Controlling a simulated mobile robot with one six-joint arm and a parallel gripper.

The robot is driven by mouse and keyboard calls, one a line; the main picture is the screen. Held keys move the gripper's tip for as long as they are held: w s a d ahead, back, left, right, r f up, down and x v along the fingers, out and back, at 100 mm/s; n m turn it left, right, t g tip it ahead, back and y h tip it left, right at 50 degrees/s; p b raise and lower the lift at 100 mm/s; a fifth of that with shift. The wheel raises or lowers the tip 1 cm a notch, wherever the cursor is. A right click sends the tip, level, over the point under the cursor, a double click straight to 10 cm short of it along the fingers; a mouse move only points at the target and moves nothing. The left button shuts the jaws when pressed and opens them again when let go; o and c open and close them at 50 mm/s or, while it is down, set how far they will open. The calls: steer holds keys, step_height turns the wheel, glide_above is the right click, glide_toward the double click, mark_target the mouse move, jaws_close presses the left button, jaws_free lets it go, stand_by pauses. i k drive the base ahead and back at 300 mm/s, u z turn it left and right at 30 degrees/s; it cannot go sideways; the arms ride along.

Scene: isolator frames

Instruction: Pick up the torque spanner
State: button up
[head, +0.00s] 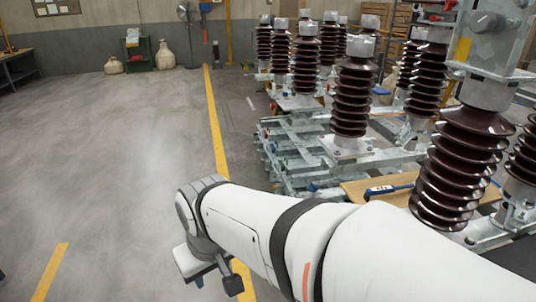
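A torque spanner (379,190) with a blue and white end and a dark blue shaft appears to lie on a wooden board (354,191) at the right, among the insulator frames. Its right part passes behind a large brown ribbed insulator. My gripper (215,284) hangs at the end of my white arm, low and left of the spanner, over the floor by the yellow line. It is well apart from the spanner. Its fingers are small and dark here, and their opening is not clear.
Several brown ribbed insulators (352,98) stand upright on grey metal frames (292,160) at the right, close around the board. A yellow line (214,120) runs along the floor beside them. The grey floor (120,150) at the left is clear. A fan (187,35) and sacks (165,56) stand at the back wall.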

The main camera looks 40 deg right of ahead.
mark_target(387, 189)
steer(key=u, duration=0.05)
steer(key=i, duration=2.4)
steer(key=z, duration=3.75)
steer(key=i, duration=0.95)
steer(key=z, duration=0.05)
